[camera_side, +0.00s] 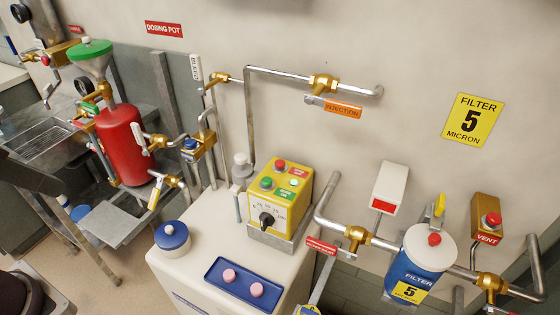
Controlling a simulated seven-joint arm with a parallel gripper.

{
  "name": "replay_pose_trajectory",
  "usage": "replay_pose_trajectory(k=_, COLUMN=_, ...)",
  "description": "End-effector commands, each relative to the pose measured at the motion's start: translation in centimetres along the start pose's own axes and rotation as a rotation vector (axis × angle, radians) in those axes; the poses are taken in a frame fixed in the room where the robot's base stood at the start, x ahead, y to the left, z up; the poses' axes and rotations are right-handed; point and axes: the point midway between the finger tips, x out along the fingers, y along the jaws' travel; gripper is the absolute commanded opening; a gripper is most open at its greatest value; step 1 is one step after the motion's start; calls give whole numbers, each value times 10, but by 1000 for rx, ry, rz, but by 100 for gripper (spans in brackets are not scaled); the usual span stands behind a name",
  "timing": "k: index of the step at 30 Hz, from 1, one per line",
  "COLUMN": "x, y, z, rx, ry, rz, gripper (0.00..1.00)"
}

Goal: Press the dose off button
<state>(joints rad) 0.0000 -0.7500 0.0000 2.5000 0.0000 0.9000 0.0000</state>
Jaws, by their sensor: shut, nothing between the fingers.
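A yellow control box (293,214) stands on the white cabinet right of centre. Its sloped top carries a red button (280,164), a green button (266,183) and a pale button at the right. A small red label (299,172) sits beside the red button, and a green label lies by the green button. Their lettering is too small to read, so I cannot confirm which button is dose off. A black knob (267,219) with a white dial is on the front face. My gripper is not visible; dark parts at the left edge may be my arm.
The white cabinet (190,275) also carries a blue-capped lid (172,236) and a blue plate with two pink knobs (242,286). Pipes and brass valves surround the box. A blue filter housing (415,272) is at right and a red dosing pot (122,145) at left.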

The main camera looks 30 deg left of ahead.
Motion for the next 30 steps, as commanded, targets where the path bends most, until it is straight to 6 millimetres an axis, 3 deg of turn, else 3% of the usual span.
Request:
replay_pose_trajectory(k=26, x=0, y=0, z=0, rx=0, ry=0, rz=0, gripper=0)
replay_pose_trajectory(k=30, x=2, y=1, z=-13, rx=-11, ry=6, rz=0, gripper=0)
